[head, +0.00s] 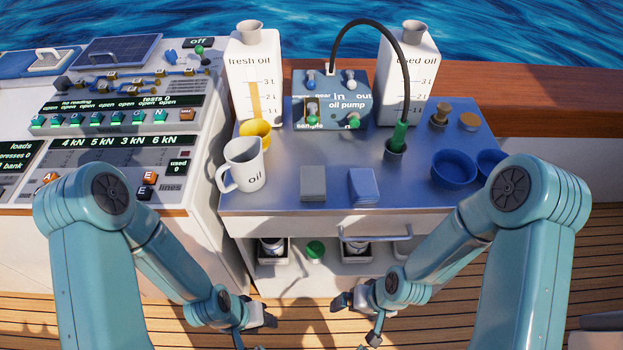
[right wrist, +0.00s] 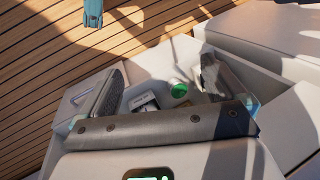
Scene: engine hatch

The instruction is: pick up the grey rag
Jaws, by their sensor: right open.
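The grey rag (head: 313,183) lies folded flat on the blue-grey counter top (head: 290,207), near its front edge, in the head view. A folded blue rag (head: 363,187) lies just to its right. My right gripper (head: 357,318) is low in front of the counter, below and to the right of the grey rag, apart from it. The right wrist view shows its jaws (right wrist: 163,68) wide apart and empty. The grey rag is not recognisable there. My left gripper (head: 264,323) is low in front, left of the right one; its jaw opening cannot be made out.
A white oil mug (head: 245,165), yellow cup (head: 257,131), fresh oil jug (head: 252,75) and oil pump (head: 333,100) stand left and behind. Blue bowls (head: 453,167) are at the right. A drawer handle (head: 376,238) juts out in front. An open shelf below holds a green-topped item (head: 315,250).

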